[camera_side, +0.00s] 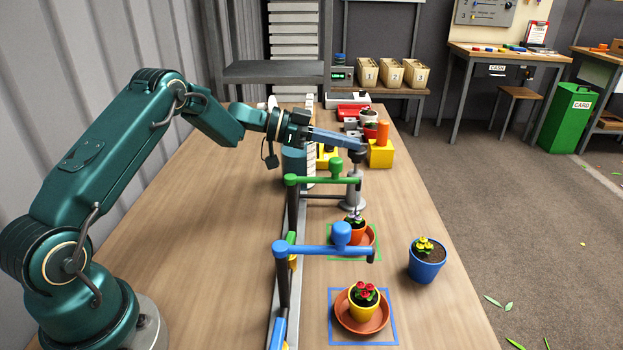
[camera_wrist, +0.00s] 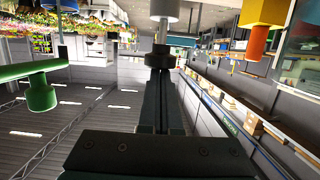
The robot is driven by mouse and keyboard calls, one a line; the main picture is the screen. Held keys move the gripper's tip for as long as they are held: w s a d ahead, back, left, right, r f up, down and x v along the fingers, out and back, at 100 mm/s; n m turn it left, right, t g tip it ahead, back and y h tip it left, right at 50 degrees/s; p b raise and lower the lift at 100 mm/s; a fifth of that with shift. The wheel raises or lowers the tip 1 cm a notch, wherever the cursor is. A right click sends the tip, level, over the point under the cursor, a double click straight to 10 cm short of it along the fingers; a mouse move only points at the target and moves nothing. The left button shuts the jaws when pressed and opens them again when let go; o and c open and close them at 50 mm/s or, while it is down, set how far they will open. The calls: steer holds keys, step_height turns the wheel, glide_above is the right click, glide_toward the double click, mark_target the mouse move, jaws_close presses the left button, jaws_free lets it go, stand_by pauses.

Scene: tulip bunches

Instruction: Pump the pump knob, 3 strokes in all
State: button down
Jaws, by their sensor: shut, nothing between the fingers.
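The pump (camera_side: 352,188) is a grey upright cylinder on a round base, standing behind the green lever on the bench. Its dark knob (camera_side: 356,157) sits on top of a thin stem. My gripper (camera_side: 363,149) is shut and empty, with its fingertips right at the top of the knob. In the wrist view the closed fingers (camera_wrist: 160,85) meet the dark disc-shaped knob (camera_wrist: 160,60), with the pale pump body (camera_wrist: 165,10) beyond it. I cannot tell whether the fingers press on the knob or just touch it.
A green lever (camera_side: 318,180) and a blue lever (camera_side: 315,248) with round knobs stand nearer the camera. A yellow block (camera_side: 380,153) with an orange cylinder is behind right.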

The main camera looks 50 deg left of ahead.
steer(key=r+v, duration=0.1)
steer(key=v, duration=0.9)
steer(key=shift+r, duration=0.4)
